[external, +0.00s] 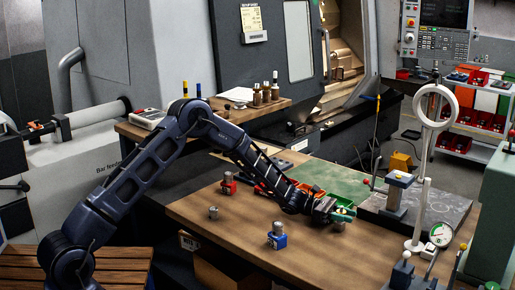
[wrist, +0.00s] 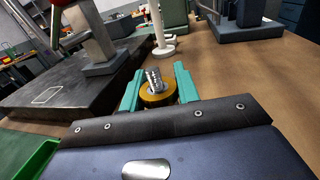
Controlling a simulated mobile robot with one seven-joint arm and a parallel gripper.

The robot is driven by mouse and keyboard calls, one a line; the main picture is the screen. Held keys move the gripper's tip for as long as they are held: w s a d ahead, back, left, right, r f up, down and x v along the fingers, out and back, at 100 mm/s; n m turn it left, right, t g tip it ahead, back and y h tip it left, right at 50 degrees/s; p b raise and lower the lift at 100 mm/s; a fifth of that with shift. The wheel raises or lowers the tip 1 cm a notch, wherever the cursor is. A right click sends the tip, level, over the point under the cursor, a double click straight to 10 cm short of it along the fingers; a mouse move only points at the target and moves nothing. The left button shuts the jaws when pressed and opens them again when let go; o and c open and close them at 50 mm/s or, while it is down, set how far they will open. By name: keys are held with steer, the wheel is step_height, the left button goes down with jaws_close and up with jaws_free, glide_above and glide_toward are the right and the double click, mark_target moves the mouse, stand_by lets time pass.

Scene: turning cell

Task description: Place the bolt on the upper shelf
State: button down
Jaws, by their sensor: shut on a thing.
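The bolt (wrist: 154,78) shows in the wrist view as a silver threaded shaft standing up from a brass-yellow round part. It is between the teal fingers of my gripper (wrist: 157,90), which are shut on it. In the external view my gripper (external: 338,211) is low over the right part of the wooden bench, beside a green tray; the bolt is not clear there. I cannot tell how far it is above the bench. A raised wooden shelf (external: 205,130) stands behind the bench on the left; it may be the upper shelf.
Bottles (external: 266,93) and a calculator-like device (external: 147,118) stand on the raised shelf. A blue block (external: 277,239), a red block (external: 228,187) and a small grey part (external: 213,213) are on the bench (external: 220,232). A dark plate (external: 450,207) and ring stand (external: 421,205) are right.

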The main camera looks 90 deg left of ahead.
steer(key=c, duration=1)
jaws_free()
steer(key=shift+f, duration=0.1)
steer(key=shift+c, duration=0.2)
